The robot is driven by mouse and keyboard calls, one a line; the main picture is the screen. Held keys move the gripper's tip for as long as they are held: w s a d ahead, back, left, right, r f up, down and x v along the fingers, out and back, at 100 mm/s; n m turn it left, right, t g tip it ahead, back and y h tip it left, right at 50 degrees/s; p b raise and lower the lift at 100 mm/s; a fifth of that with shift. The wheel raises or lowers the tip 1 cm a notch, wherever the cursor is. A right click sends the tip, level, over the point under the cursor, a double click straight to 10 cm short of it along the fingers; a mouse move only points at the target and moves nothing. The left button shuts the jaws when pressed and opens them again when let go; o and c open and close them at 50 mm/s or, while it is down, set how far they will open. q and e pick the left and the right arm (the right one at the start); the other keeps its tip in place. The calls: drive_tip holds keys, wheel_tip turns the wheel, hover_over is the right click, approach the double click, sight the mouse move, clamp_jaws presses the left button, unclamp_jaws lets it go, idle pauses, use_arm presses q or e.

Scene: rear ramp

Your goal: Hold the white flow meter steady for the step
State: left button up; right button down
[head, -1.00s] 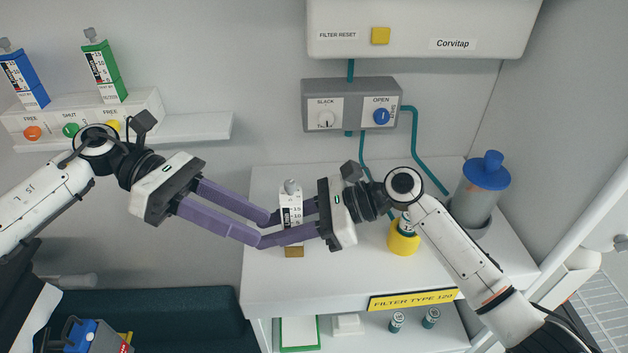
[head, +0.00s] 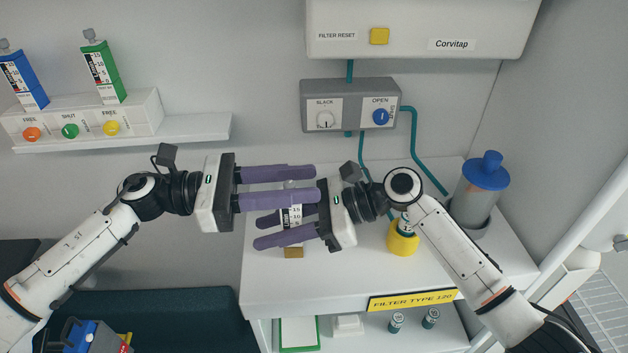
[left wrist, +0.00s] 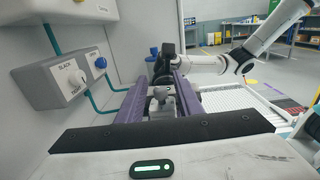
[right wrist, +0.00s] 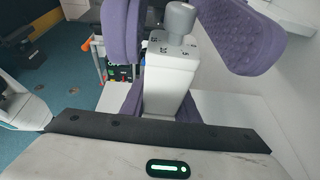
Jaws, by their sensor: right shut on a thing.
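The white flow meter (head: 291,215) stands upright above the white counter, its scaled face mostly hidden by purple fingers in the head view. My right gripper (head: 257,231), coming from the right, is shut on its body; the right wrist view shows the white body (right wrist: 168,85) between the fingers. My left gripper (head: 317,185), coming from the left, is level around the top of the meter. Its fingers are apart, with the grey knob (left wrist: 160,95) between them in the left wrist view. I cannot tell whether they touch it.
A brown block (head: 293,252) is below the meter on the counter (head: 345,275). A grey valve box (head: 350,103) with teal pipes is on the wall behind. A yellow cup (head: 403,240) and blue-lidded canister (head: 480,190) stand to the right. A shelf (head: 180,128) is at upper left.

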use_arm(q)
drive_tip(key=shift+d, duration=1.4)
clamp_jaws()
